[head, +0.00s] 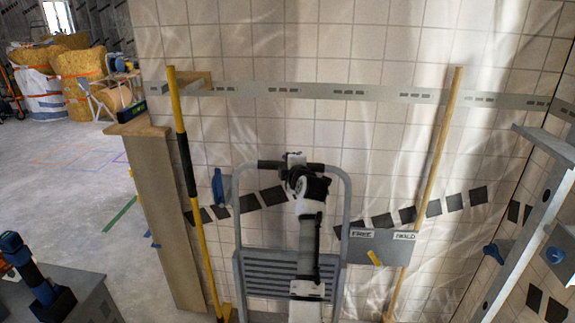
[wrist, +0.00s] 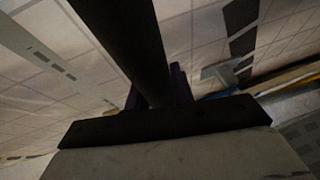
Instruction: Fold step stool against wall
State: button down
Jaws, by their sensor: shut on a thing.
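The step stool (head: 347,215) is a grey metal frame with a rounded top hoop and a dark padded top bar. It stands upright in front of the tiled wall, with a ribbed grey step or platform (head: 262,275) low between its side rails. My gripper (head: 294,167) is at the middle of the top bar and shut on it; my arm hides the middle of the stool. In the wrist view the dark bar (wrist: 122,35) runs down into my gripper (wrist: 160,98). The stool's feet are out of view, and I cannot tell how far it is folded.
A yellow pole (head: 188,190) leans left of the stool and a wooden pole (head: 437,165) leans right. A grey labelled panel (head: 375,248) is beside the stool's right rail. A wooden post (head: 160,205) ends the wall at left. Open floor (head: 65,185) lies beyond it. A blue drill (head: 30,270) is at lower left.

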jog(key=shift+w+f, duration=0.35)
jog(key=shift+w, duration=0.1)
jog(key=shift+s+a+r, duration=0.1)
jog(key=c, duration=1.2)
grip_release()
jog(key=shift+c, duration=0.2)
jog(key=shift+o, duration=0.2)
jog(key=shift+r, duration=0.1)
jog(key=b+v, duration=0.4)
jog(key=v, duration=0.9)
jog(key=shift+s+r, duration=0.3)
jog(key=shift+r, duration=0.05)
